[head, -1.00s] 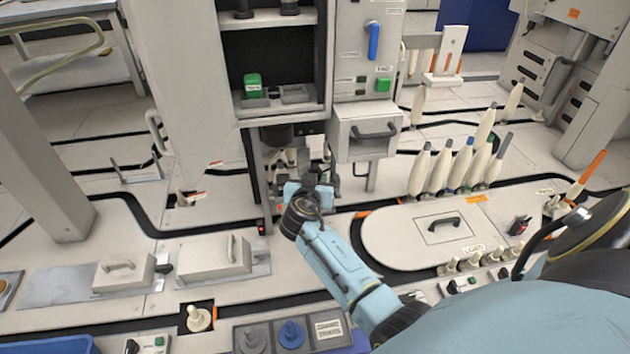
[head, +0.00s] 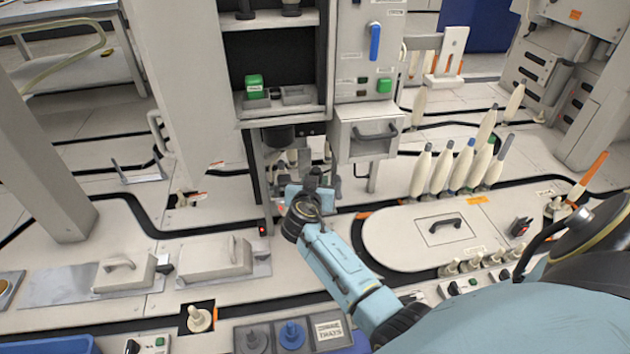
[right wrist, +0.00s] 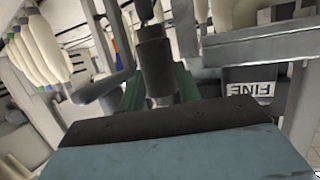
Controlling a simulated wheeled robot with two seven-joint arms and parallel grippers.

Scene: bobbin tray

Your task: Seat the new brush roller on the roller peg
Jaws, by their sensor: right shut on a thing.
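My right gripper (head: 315,180) reaches in under the tall machine cabinet, left of the drawer box. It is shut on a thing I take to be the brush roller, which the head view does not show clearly. In the right wrist view a dark upright cylinder (right wrist: 155,65) with a thinner rod above stands just beyond my gripper housing. Green surfaces (right wrist: 187,82) show beside and behind it. I cannot tell which part is the roller and which the peg, or whether they touch. My left gripper is not in view.
The cabinet drawer (head: 365,133) hangs close to the right of my gripper. Several white bobbins (head: 440,168) stand to the right, behind a pale lidded plate (head: 400,240). Two handled blocks (head: 213,258) lie at left. A bin labelled FINE (right wrist: 250,85) shows in the wrist view.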

